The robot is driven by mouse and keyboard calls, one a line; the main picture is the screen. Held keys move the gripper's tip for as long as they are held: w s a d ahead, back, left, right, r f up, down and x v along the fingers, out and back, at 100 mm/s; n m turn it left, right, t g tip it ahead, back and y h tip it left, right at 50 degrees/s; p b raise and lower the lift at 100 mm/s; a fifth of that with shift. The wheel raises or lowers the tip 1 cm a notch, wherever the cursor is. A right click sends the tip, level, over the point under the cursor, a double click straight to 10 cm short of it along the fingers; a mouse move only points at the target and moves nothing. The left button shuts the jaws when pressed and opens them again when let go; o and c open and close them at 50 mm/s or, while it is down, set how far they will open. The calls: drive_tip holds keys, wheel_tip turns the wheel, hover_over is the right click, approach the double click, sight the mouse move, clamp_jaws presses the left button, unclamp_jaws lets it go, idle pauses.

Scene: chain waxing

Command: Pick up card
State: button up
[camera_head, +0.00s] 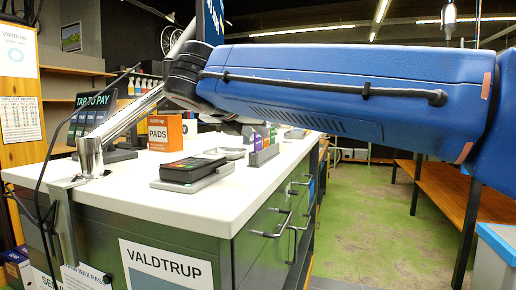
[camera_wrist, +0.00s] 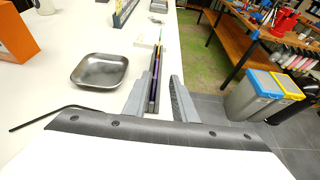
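Several coloured cards (camera_head: 257,140) stand upright in a low grey rack (camera_head: 265,157) on the white counter, with purple and green showing in the head view. In the wrist view the cards (camera_wrist: 155,75) appear nearly edge-on as thin dark, purple and yellowish strips. My gripper (camera_wrist: 158,92) is open, with one finger on each side of these strips. The left finger looks close to them, and a gap shows before the right finger. I cannot tell whether either finger touches. In the head view my blue arm hides most of the gripper.
A metal tray (camera_wrist: 100,70) lies left of the cards, with a black hex key (camera_wrist: 52,114) nearer. An orange box (camera_head: 166,132) and a card terminal (camera_head: 190,170) stand on the counter (camera_head: 150,200). The counter edge drops to floor on the right, where bins (camera_wrist: 262,95) and a wooden bench (camera_head: 455,190) stand.

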sight(258, 135)
drive_tip(key=shift+a+x, duration=0.2)
drive_tip(key=shift+x, duration=1.15)
drive_tip(key=shift+a+x, duration=0.2)
drive_tip(key=shift+x, duration=1.1)
drive_tip(key=shift+w+r, duration=0.1)
drive_tip(key=shift+w, duration=0.05)
clamp_jaws()
